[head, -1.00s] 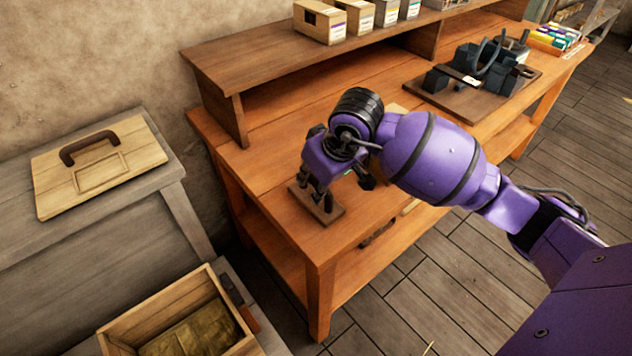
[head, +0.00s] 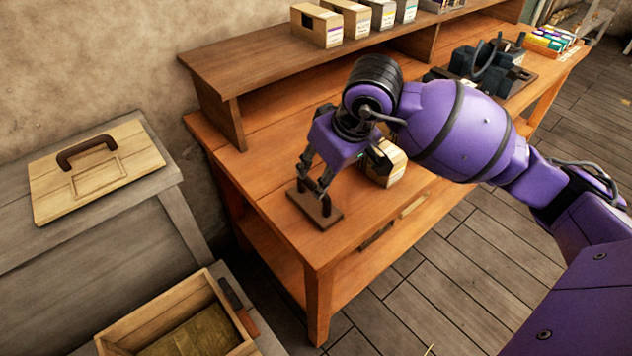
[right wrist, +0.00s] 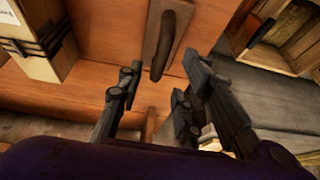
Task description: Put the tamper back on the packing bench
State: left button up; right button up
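A dark brown flat wooden plate (head: 319,214) with a dark upright handle, which looks like the tamper, stands on the near left end of the packing bench (head: 270,185). In the right wrist view the dark handle (right wrist: 168,45) rises from the plate toward the camera. My right gripper (head: 313,182) is just above the plate. In the right wrist view its fingers (right wrist: 162,72) are spread with an empty gap, and the handle lies beyond that gap. The fingers partly hide the tamper in the head view. My left gripper is not in view.
A small tied box (head: 388,166) stands on the bench, right of my right gripper. A raised shelf (head: 290,50) bears several boxes. The press (head: 490,65) is farther right. At left are a lid with a handle (head: 100,170) and an open crate (head: 215,283).

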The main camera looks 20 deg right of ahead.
jog(key=v, duration=0.5)
jog(key=shift+r, duration=0.1)
